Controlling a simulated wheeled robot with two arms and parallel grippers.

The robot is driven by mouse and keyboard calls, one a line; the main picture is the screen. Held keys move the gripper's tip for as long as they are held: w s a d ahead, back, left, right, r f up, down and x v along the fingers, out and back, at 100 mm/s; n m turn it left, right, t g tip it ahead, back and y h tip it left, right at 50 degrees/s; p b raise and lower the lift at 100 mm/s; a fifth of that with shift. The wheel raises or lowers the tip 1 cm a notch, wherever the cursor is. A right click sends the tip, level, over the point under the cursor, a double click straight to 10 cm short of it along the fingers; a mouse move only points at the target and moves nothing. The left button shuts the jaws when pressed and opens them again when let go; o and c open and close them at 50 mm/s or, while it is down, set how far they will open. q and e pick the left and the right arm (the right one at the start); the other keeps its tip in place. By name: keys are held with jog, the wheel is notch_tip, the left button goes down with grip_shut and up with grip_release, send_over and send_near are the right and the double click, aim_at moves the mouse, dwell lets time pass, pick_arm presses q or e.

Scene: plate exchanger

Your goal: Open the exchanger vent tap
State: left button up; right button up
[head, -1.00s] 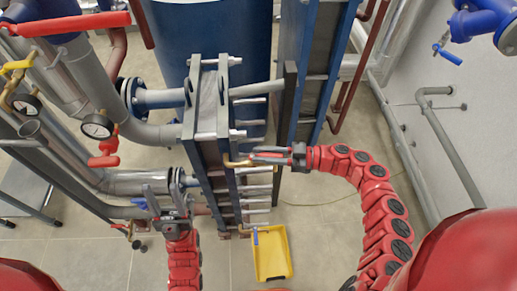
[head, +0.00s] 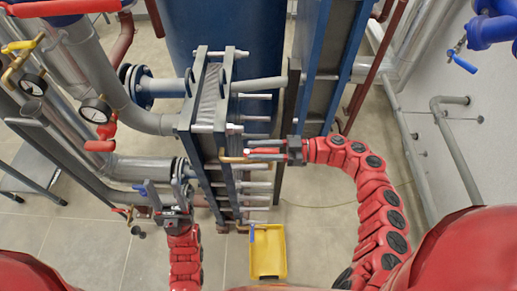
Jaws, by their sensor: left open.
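The plate exchanger (head: 212,100) stands in the middle of the head view. A short brass or copper pipe piece (head: 234,159), possibly the vent tap, sticks out of its right side. My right gripper (head: 249,149) points left with its fingertips at this piece. I cannot tell whether its fingers are parted or closed on it, and any tap handle there is hidden. My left gripper (head: 165,187) is open, its fingers pointing away from me, left of the exchanger's lower end. A small blue lever (head: 140,189) shows just left of its fingers.
A yellow tray (head: 268,272) lies on the floor below the exchanger, with a blue-handled tap (head: 252,234) above it. Grey pipes with gauges (head: 96,110) and red levers crowd the left. Tie-rod ends project near my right gripper. The floor right of the tray is free.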

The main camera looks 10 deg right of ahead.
jog(key=shift+o, duration=1)
jog(key=s+d+b, duration=0.1)
jog(key=d+b, duration=1.6)
jog(key=b, duration=0.6)
jog(key=shift+s+d, duration=0.15)
jog(key=shift+s, duration=0.2)
